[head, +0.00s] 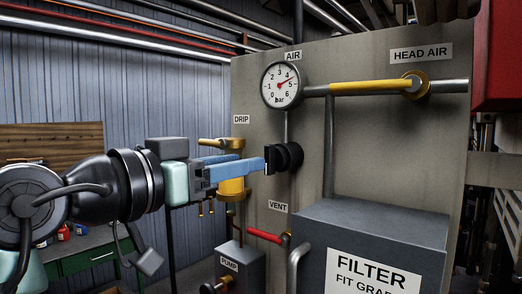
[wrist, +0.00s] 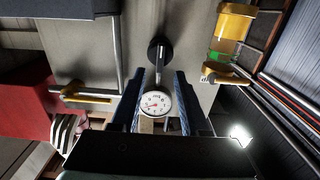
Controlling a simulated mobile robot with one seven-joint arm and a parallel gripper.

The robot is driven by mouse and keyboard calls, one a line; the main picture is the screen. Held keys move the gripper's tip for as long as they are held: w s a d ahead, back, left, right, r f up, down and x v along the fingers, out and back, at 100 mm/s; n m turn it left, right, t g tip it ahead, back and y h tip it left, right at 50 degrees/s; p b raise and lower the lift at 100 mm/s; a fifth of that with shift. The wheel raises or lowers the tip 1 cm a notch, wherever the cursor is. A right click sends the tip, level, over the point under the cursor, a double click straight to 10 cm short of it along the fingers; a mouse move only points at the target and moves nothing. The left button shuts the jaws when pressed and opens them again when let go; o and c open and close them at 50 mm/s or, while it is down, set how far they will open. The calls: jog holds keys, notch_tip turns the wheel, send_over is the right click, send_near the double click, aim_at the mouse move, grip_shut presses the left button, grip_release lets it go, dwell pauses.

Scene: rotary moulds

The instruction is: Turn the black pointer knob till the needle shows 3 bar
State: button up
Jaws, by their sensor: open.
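The black pointer knob (head: 290,157) sits on the grey panel below the gauge. It also shows in the wrist view (wrist: 157,46). The round white gauge (head: 282,86) is marked 0 to 6 bar, and its red needle points up and right, between 4 and 5. The gauge also shows in the wrist view (wrist: 155,103), seen between my fingers. My gripper (head: 264,162) is open, its blue fingers pointing at the front of the knob. In the wrist view the fingertips (wrist: 160,72) lie either side of the knob's line; I cannot tell whether they touch it.
A yellow HEAD AIR lever (head: 375,86) is on the pipe right of the gauge. The grey FILTER box (head: 375,235) juts out below right. A yellow DRIP fitting (head: 232,185) is behind my fingers, and a red VENT lever (head: 264,235) is below.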

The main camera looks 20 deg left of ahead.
aim_at(266, 157)
jog(key=shift+p+x, duration=0.55)
jog(key=shift+x, duration=2.1)
grip_shut()
